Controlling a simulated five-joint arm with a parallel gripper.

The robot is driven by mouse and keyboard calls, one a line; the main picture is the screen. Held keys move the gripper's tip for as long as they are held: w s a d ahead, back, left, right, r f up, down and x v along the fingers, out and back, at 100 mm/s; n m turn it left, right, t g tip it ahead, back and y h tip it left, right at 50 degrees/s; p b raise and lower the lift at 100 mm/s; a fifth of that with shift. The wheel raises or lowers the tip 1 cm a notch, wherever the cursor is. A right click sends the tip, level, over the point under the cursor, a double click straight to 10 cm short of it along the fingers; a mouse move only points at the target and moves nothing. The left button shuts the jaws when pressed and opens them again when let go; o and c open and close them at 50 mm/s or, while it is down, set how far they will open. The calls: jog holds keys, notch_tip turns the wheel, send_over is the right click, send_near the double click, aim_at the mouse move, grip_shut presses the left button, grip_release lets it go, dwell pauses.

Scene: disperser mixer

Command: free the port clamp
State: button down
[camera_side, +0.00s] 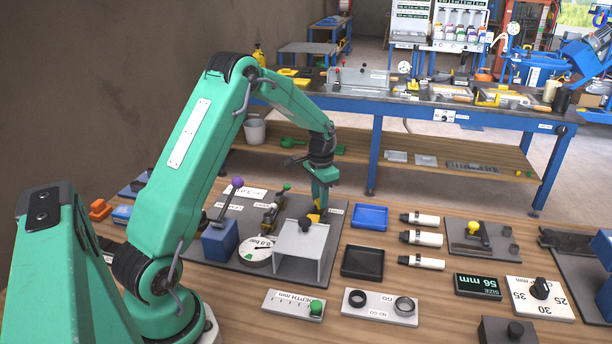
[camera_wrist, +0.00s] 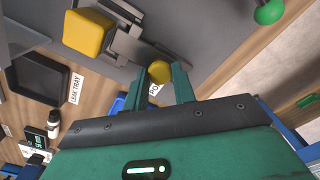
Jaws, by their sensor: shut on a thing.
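My gripper (camera_side: 321,203) reaches down at the back right of the grey fixture plate (camera_side: 338,213). In the wrist view its two green fingers (camera_wrist: 166,84) are shut on a round yellow knob (camera_wrist: 159,71). The knob sits by a grey metal clamp arm (camera_wrist: 135,45), with a partly hidden white label beginning "PO" beside it. A larger yellow block (camera_wrist: 87,32) lies at the other end of this metalwork. In the side view, yellow shows under the fingers (camera_side: 313,218), but the clamp is mostly hidden by my gripper and the grey box-shaped housing (camera_side: 300,245).
A green-knobbed lever (camera_side: 287,187), a purple-knobbed lever (camera_side: 237,183) and a dial gauge (camera_side: 257,251) stand to the left. To the right lie a black leak tray (camera_side: 362,262), a blue tray (camera_side: 369,217) and several white bottles (camera_side: 420,238).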

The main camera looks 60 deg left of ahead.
jog(key=shift+w+a+r, duration=0.1)
jog(key=shift+w+a, duration=1.55)
jog(key=c, duration=1.1)
grip_release()
jog(key=shift+c, duration=0.2)
jog(key=shift+s, duration=0.1)
jog(key=shift+d, duration=0.1)
notch_tip(320, 180, up, 8)
